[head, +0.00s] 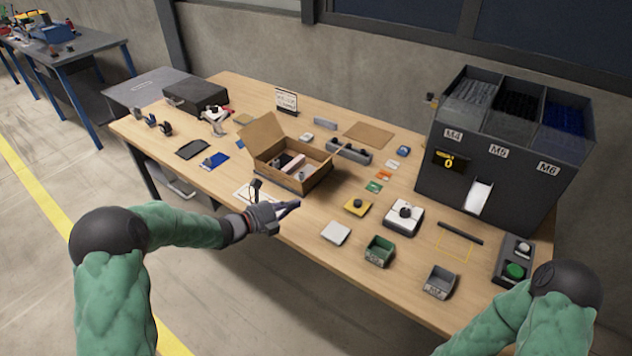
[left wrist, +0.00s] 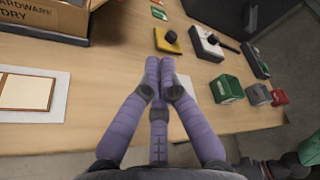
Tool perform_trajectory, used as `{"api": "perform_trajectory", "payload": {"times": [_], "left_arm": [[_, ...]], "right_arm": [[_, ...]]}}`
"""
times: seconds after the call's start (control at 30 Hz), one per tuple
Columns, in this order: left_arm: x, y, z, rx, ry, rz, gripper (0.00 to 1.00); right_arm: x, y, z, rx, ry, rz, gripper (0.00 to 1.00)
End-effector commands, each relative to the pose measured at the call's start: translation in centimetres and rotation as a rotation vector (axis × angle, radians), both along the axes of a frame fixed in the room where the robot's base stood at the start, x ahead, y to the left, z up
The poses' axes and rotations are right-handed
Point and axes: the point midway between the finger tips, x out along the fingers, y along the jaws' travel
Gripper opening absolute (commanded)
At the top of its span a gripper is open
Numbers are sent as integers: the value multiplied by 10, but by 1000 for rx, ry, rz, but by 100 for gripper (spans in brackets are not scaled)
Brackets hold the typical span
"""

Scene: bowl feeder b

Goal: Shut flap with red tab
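The brown cardboard box (head: 303,183) stands near the middle of the workbench with its top open. One flap (head: 262,132) stands up at its back left. Pinkish and dark items lie inside. I cannot make out a red tab on any flap. In the left wrist view only a lower corner of the box (left wrist: 45,15), with printed lettering, shows at the top left. My left gripper (head: 292,207) is in front of the box, over the bench's front edge and apart from the box. Its purple fingers (left wrist: 159,68) are together and empty.
A white card (left wrist: 30,92) lies left of the left fingers. A yellow block (head: 357,207), a white button box (head: 403,216) and a green bin (head: 380,251) stand to the right. A tall dark dispenser (head: 505,150) stands at the back right.

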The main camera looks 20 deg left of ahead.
Motion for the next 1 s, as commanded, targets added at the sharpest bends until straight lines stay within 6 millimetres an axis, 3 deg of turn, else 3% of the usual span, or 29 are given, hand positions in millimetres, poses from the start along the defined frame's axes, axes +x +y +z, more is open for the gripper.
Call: {"api": "perform_trajectory", "payload": {"times": [0.23,0.67,0.8,1.0], "left_arm": [[18,-14,-6,8,-7,-8,0],[81,-60,-21,5,-6,-6,0],[86,-40,-6,8,-8,-1,0],[89,-29,2,6,-5,-4,0]], "right_arm": [[-1,0,-7,0,2,2,46],[-1,0,-28,0,2,1,46],[-1,0,-29,0,2,1,46],[-1,0,-30,0,2,2,46]]}}
